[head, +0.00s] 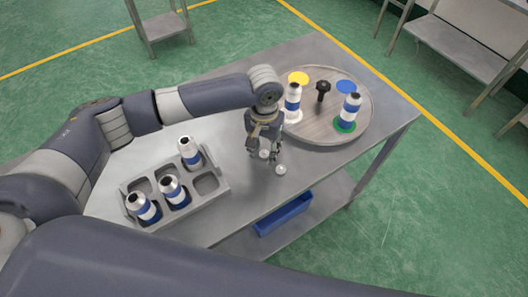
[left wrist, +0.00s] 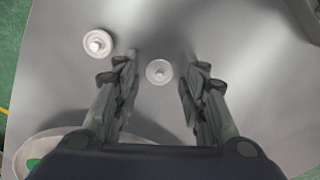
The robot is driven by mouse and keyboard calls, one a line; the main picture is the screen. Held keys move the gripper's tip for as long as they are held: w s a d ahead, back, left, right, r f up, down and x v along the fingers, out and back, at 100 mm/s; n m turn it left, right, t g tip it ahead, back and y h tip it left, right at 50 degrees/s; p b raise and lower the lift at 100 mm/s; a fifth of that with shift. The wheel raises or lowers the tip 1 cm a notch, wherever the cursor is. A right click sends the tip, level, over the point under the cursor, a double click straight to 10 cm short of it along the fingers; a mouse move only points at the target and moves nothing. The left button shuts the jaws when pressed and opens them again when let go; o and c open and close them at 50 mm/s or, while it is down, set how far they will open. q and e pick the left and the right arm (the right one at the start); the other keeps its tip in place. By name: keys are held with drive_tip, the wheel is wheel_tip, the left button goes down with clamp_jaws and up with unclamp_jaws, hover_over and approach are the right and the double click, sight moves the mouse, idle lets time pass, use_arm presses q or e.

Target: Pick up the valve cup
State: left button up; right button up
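Two small pale round valve cups lie on the grey metal table. One valve cup (left wrist: 159,71) is between the fingers of my left gripper (left wrist: 158,66), with a gap on both sides in the left wrist view. In the head view this cup (head: 264,154) is partly hidden by the fingers. The other valve cup (left wrist: 98,43) lies outside the fingers, to their left in the left wrist view; it also shows in the head view (head: 280,169). My left gripper (head: 265,151) is open, pointing down at the table. My right gripper is out of view.
A round turntable (head: 320,134) beyond the gripper holds two cans, a black-knobbed piece (head: 323,88) and coloured discs. A grey tray (head: 222,191) with three cans (head: 190,152) stands left of the gripper. A blue bin (head: 284,214) sits on the lower shelf.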

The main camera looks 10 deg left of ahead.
use_arm(q)
drive_tip(key=shift+c, duration=0.4)
drive_tip(key=c, duration=0.5)
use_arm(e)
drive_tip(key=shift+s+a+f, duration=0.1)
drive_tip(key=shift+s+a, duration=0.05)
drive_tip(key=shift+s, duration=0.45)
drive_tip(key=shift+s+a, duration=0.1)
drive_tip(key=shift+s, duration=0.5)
